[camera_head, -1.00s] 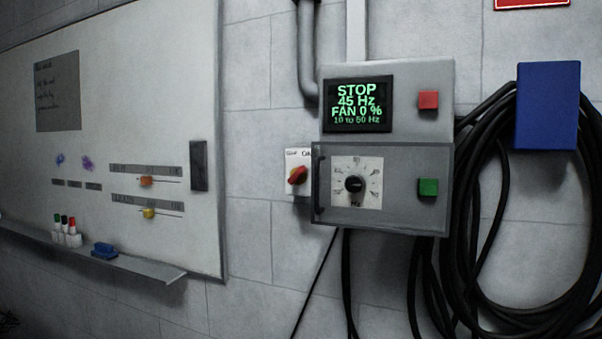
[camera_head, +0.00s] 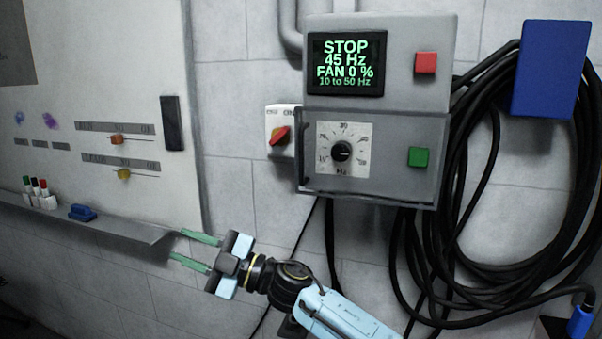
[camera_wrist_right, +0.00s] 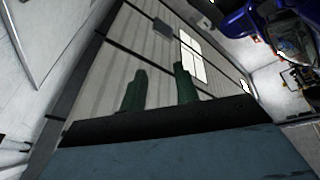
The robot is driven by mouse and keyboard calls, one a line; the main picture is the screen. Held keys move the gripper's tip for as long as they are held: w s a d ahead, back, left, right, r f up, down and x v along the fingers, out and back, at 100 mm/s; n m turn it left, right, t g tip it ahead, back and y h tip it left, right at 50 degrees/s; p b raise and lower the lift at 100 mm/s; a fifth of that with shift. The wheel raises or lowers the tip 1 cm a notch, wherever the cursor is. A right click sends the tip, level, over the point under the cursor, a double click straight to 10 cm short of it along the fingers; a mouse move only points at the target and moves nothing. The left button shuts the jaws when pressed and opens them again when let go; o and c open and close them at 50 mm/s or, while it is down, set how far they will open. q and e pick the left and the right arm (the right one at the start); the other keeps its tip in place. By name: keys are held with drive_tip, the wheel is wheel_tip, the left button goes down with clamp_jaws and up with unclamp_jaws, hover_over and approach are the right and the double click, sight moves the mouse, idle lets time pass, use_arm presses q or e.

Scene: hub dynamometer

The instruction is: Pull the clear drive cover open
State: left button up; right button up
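The clear drive cover (camera_head: 400,188) lies shut over the lower half of the grey drive box in the head view. Through it I see the dial (camera_head: 342,151) and the green button (camera_head: 418,157). A dark handle (camera_head: 301,162) runs along its left edge. My right gripper (camera_head: 178,244) is below and left of the cover, well apart from it, pointing left. Its two green fingers are apart with nothing between them; they also show in the right wrist view (camera_wrist_right: 160,92). My left gripper is not in view.
A red rotary switch (camera_head: 280,136) sits just left of the cover. A whiteboard tray (camera_head: 135,232) juts out near my right fingertips. Black cable loops (camera_head: 470,200) and a blue box (camera_head: 550,70) hang at the right. The wall below the switch is clear.

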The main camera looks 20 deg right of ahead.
drive_tip(key=s+a+r+n+g, duration=0.3)
drive_tip(key=s+r+n+g, duration=0.1)
drive_tip(key=r+n+g, duration=0.15)
drive_tip(key=s+a+r+n+g, duration=0.3)
drive_tip(key=s+r+n+g, duration=0.1)
drive_tip(key=r, duration=0.3)
drive_tip(key=m+t+h+p, duration=0.2)
drive_tip(key=t+h, duration=0.3)
drive_tip(key=h, duration=1.7)
approach(301, 140)
use_arm(q)
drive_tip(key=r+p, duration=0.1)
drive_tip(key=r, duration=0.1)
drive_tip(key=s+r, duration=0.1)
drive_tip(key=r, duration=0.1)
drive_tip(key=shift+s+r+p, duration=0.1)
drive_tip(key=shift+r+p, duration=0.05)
drive_tip(key=shift+p, duration=0.2)
use_arm(e)
drive_tip(key=shift+n, duration=0.25)
drive_tip(key=x, duration=1.1)
drive_tip(key=shift+f, duration=0.2)
drive_tip(key=shift+c, duration=0.3)
clamp_jaws()
